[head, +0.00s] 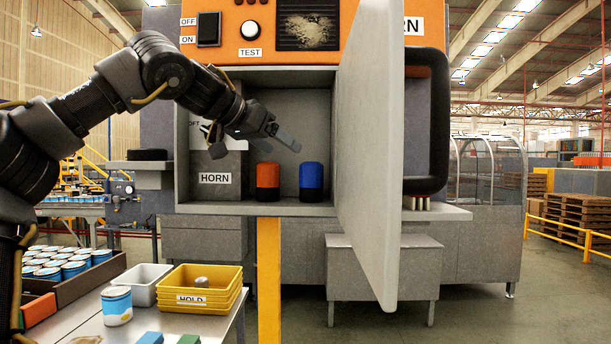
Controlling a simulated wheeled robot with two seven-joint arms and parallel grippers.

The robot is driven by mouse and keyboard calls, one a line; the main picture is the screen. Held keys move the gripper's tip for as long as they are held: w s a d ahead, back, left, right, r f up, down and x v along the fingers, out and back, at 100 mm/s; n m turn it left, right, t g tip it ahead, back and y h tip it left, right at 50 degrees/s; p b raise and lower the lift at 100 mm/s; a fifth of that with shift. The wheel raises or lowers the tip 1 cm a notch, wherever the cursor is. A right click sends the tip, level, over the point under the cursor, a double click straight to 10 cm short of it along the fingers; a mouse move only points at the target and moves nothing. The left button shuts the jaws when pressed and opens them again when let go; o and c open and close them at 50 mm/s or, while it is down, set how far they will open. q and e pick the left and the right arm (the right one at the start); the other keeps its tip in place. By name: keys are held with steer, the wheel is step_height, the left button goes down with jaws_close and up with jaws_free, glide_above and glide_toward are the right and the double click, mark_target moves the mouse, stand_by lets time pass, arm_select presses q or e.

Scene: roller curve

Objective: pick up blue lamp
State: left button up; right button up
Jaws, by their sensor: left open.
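The blue lamp (311,179) stands upright on the floor of an open grey cabinet (250,209), with a dark base. An orange lamp (267,181) stands just to its left, apart from it. My left gripper (287,138) reaches into the cabinet opening from the left, above the two lamps and a little left of the blue one. It is open and holds nothing. It does not touch either lamp. My right gripper is not in view.
The cabinet door (368,150) stands open on the right, close to the blue lamp. A box labelled HORN (215,178) fills the cabinet's left side. Below left, a table bears yellow trays (201,288), a white tray (142,282) and a can (117,306).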

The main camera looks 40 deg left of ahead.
mark_target(305, 163)
arm_select(q)
steer(key=x, duration=0.4)
steer(key=shift+w+r, duration=0.1)
steer(key=shift+w, duration=0.25)
steer(key=shift+x, duration=0.75)
steer(key=p+x, duration=0.4)
steer(key=shift+w+a+r, duration=0.1)
steer(key=shift+w, duration=0.2)
steer(key=shift+s, duration=0.15)
steer(key=shift+s+r, duration=0.1)
steer(key=shift+s, duration=0.15)
steer(key=shift+c, duration=1.1)
steer(key=shift+s, duration=0.1)
steer(key=shift+c, duration=1.1)
steer(key=c, duration=0.7)
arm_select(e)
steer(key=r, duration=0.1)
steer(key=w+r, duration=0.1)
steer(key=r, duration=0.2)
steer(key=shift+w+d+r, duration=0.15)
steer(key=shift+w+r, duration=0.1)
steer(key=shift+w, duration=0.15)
